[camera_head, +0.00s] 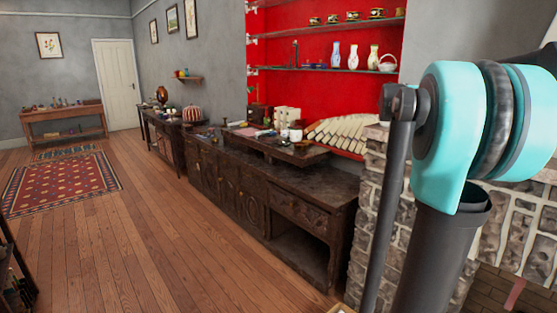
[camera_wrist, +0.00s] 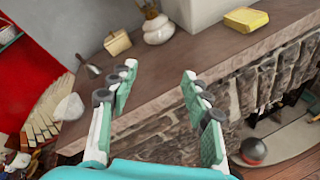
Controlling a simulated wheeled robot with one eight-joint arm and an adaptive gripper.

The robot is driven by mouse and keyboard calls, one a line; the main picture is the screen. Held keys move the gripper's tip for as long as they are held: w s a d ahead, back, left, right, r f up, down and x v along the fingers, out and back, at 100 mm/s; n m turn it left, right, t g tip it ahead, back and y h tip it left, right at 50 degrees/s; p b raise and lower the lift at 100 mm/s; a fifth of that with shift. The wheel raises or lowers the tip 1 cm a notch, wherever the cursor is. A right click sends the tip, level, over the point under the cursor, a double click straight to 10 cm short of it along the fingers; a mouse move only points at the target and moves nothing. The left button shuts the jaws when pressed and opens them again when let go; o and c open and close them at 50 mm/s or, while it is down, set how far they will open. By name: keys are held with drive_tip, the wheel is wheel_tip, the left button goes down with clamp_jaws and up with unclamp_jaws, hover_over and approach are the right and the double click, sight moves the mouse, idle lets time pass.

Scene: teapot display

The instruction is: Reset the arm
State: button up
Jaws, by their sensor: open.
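My gripper (camera_wrist: 159,72) shows in the wrist view with its two turquoise and grey fingers spread wide. It is open and nothing is between the fingers. Past the fingertips is a brown mantel shelf (camera_wrist: 150,85) above a stone fireplace. My arm, with a turquoise joint, fills the right side of the head view. The gripper itself does not show in the head view.
On the mantel are a yellow dish (camera_wrist: 246,19), a white stacked-stone vase (camera_wrist: 158,29) and a wooden box (camera_wrist: 117,43). A dark sideboard (camera_head: 325,188) carries several small items beside the stonework. The wooden floor (camera_head: 140,220) at left is largely clear.

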drive_tip(key=s+a+f+m+y, duration=0.2)
drive_tip(key=s+a+f+m, duration=0.15)
drive_tip(key=a+f, duration=0.4)
drive_tip(key=s+a+f+m+g+y, duration=0.1)
drive_tip(key=s+a+f+m+y, duration=0.3)
drive_tip(key=f, duration=0.7)
drive_tip(key=s+a+f+m+y, duration=0.1)
drive_tip(key=s+a+f+m, duration=0.1)
drive_tip(key=s+a+f, duration=0.5)
drive_tip(key=s+a+f+m+g+y, duration=0.1)
drive_tip(key=s+a+f+m+y, duration=0.2)
drive_tip(key=s+a+f, duration=0.4)
drive_tip(key=s+a+f+m+y, duration=0.2)
drive_tip(key=s+a+f+m, duration=0.2)
drive_tip(key=s+a+f, duration=0.3)
wheel_tip(320, 180, down, 5)
drive_tip(key=shift+s+a+g+y, duration=0.2)
drive_tip(key=shift+s+g+y, duration=0.2)
drive_tip(key=shift+s, duration=0.05)
